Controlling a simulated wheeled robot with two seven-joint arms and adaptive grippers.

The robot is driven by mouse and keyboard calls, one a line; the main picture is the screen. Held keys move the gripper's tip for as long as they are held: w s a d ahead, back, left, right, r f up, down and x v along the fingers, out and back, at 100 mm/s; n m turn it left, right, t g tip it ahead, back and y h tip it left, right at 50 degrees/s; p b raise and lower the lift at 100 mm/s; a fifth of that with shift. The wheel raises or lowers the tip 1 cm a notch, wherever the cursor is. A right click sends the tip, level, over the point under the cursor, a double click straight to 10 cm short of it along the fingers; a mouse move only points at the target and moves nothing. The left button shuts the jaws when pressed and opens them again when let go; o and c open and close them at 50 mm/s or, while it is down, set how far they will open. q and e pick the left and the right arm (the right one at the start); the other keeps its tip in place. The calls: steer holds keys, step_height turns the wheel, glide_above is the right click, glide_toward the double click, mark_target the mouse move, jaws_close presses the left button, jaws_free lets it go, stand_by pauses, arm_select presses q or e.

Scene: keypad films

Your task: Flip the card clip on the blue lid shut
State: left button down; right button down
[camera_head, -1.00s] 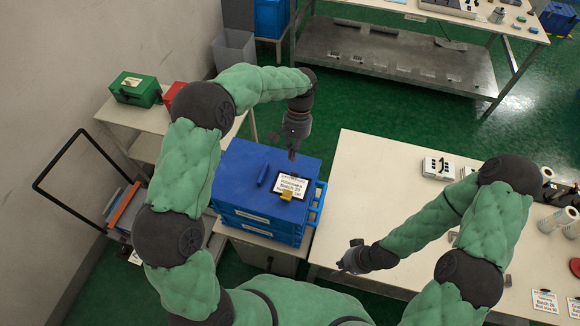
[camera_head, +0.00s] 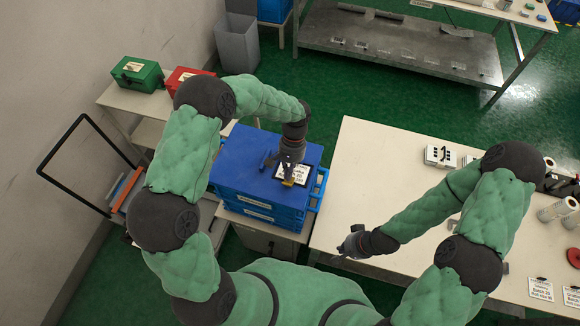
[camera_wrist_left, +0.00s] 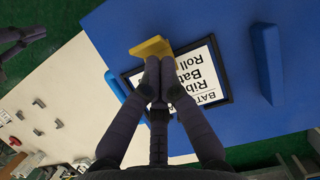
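The blue lid (camera_head: 240,150) tops a stack of blue crates at the left; it also shows in the left wrist view (camera_wrist_left: 215,20). A white printed card (camera_wrist_left: 205,80) lies on it in a black frame, with a yellow clip (camera_wrist_left: 151,47) at one edge. In the head view the clip (camera_head: 288,183) is at the card's near edge. My left gripper (camera_wrist_left: 156,66) has its fingertips together, right at the clip; I cannot tell whether they touch it. They cover part of card and clip. My right gripper (camera_head: 346,248) is over the pale table's near-left edge, too small to read.
A blue handle-like bar (camera_wrist_left: 267,60) stands up from the lid beside the card. The pale table (camera_head: 370,190) is right of the crates, with a white box (camera_head: 440,156) on it. Green (camera_head: 138,73) and red boxes (camera_head: 183,78) stand on a shelf behind left.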

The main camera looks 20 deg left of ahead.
mark_target(285, 181)
arm_select(q)
steer(key=shift+s+r+t+b, duration=0.1)
steer(key=shift+s+t+b, duration=0.25)
steer(key=shift+t+b, duration=0.35)
steer(key=shift+s+r+t+b, duration=0.1)
steer(key=shift+s+t+b, duration=0.25)
steer(key=shift+t+b, duration=0.35)
stand_by(0.4)
steer(key=shift+s, duration=0.35)
steer(key=shift+s+a+r+b, duration=0.1)
steer(key=shift+s+b, duration=0.2)
steer(key=shift+b, duration=0.15)
steer(key=shift+s, duration=0.3)
stand_by(0.4)
steer(key=shift+w, duration=0.1)
stand_by(1.1)
steer(key=shift+w+f+b, duration=0.4)
steer(key=shift+w+b, duration=0.15)
steer(key=shift+w, duration=0.05)
